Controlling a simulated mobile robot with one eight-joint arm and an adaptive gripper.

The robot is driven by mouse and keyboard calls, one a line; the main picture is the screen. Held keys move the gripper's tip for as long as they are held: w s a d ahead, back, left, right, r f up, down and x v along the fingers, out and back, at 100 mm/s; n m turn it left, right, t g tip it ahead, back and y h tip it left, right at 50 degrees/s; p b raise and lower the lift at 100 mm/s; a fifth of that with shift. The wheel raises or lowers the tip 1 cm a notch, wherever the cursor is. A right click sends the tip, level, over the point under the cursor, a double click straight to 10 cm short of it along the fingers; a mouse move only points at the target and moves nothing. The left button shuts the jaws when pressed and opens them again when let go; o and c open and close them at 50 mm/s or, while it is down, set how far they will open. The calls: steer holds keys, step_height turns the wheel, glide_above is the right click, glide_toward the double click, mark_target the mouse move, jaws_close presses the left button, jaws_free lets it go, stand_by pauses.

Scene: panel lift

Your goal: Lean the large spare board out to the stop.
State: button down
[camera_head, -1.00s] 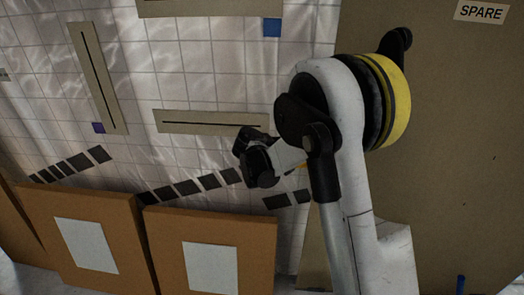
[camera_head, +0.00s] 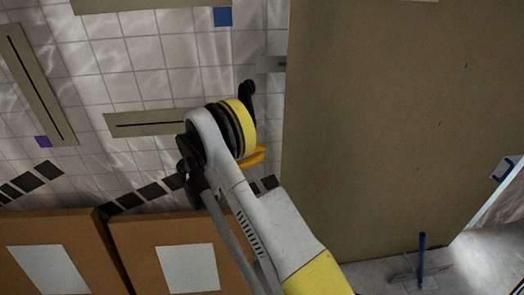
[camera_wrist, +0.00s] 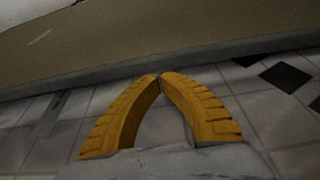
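The large spare board (camera_head: 385,120) is a tall brown panel on the right of the head view, standing close to the tiled wall. In the wrist view its broad face and long grey edge (camera_wrist: 190,55) cross above my fingertips. My gripper (camera_head: 262,152) has yellow-orange fingers, partly hidden by my arm, just left of the board's left edge. In the wrist view the fingertips of my gripper (camera_wrist: 159,76) meet with nothing between them, near the board's edge; I cannot tell whether they touch it. A blue upright post on a grey base (camera_head: 421,255) stands on the floor by the board's foot; it may be the stop.
Two orange-brown panels with white sheets (camera_head: 160,235) stand at the lower left. Slotted beige strips (camera_head: 150,124) are on the tiled wall (camera_head: 160,75). A blue handle (camera_head: 503,169) shows at the board's right. Bare floor (camera_head: 490,255) lies at the lower right.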

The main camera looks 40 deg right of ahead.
steer(key=b+x, duration=0.2)
steer(key=x, duration=0.5)
steer(key=shift+d, duration=0.3)
steer(key=shift+s, duration=0.1)
